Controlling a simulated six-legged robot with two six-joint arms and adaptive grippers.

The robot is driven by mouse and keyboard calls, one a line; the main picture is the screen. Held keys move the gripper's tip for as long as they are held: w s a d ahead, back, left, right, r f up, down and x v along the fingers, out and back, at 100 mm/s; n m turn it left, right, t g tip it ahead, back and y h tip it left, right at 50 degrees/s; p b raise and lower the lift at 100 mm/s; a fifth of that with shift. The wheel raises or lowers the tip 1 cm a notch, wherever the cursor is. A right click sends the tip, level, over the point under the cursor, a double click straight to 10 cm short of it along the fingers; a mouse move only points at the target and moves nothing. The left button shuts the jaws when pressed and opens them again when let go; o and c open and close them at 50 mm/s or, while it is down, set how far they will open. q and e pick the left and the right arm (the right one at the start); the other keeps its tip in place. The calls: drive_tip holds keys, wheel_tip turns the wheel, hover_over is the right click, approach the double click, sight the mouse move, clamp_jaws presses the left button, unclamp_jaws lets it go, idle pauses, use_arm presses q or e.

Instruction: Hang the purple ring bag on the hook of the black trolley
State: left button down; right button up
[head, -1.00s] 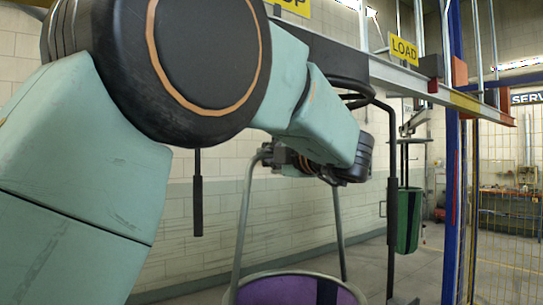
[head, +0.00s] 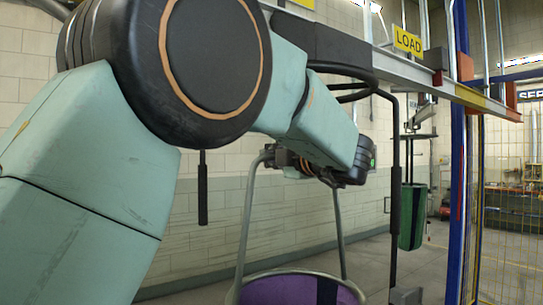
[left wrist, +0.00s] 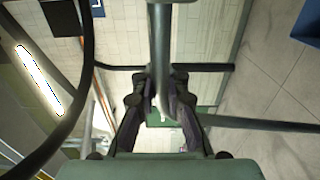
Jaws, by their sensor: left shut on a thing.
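The purple ring bag (head: 290,291) hangs at the bottom of the head view, its lower part cut off by the frame. Its grey handle (head: 243,230) rises in an arch to my left gripper (head: 268,156). In the left wrist view the fingers (left wrist: 158,115) are closed around the grey handle bar (left wrist: 160,45). The black trolley (head: 340,45) hangs from the overhead rail, partly behind my left arm, with a bent black bar (head: 395,160) reaching down right of the gripper. I cannot make out its hook clearly. My right gripper is not in view.
The rail (head: 470,92) runs overhead to the right, with a yellow LOAD sign (head: 407,40). A green bag (head: 412,225) hangs farther back. A blue post (head: 457,180) and yellow mesh fence (head: 510,220) stand at the right. A black bar (head: 203,190) hangs left of the handle.

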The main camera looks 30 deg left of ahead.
use_arm(q)
drive_tip(key=shift+d+r, duration=0.2)
